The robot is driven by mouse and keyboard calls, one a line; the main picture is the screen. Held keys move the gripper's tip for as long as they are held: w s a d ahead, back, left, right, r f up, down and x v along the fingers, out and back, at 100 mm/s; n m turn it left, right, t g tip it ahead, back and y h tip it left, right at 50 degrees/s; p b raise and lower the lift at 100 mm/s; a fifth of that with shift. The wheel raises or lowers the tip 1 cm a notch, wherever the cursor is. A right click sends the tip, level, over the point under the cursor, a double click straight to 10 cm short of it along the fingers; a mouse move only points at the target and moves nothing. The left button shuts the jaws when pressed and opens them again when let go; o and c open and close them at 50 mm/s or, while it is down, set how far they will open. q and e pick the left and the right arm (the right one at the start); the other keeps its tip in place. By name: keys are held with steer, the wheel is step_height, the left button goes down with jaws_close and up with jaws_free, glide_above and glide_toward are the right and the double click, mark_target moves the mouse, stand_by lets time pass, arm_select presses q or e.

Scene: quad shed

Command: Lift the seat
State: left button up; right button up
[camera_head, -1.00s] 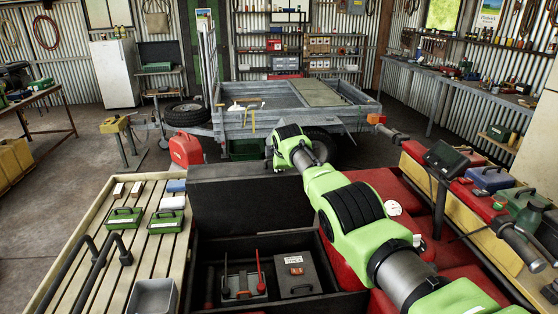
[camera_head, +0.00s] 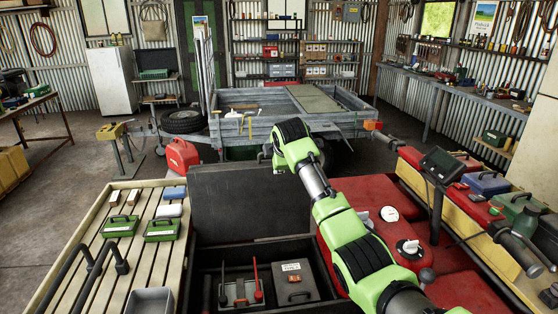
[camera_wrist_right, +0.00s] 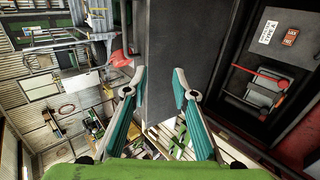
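The seat (camera_head: 238,205) shows as a dark panel standing raised, nearly upright, at the far edge of an open black compartment (camera_head: 215,255). It also shows in the right wrist view (camera_wrist_right: 175,40). My right arm reaches in from the lower right, over the red bodywork, to the seat's upper right corner. In the right wrist view my right gripper (camera_wrist_right: 160,72) has its teal fingers apart, with the seat's dark surface behind and between the tips. I cannot tell whether they touch it. The head view hides most of this gripper. My left gripper is not in view.
A slatted rack (camera_head: 85,255) with green cases is at left. A red jerrycan (camera_head: 181,157) and a trailer (camera_head: 225,130) are behind. A yellow-sided rack (camera_head: 470,215) is at right.

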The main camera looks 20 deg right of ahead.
steer(key=shift+v, duration=1.9)
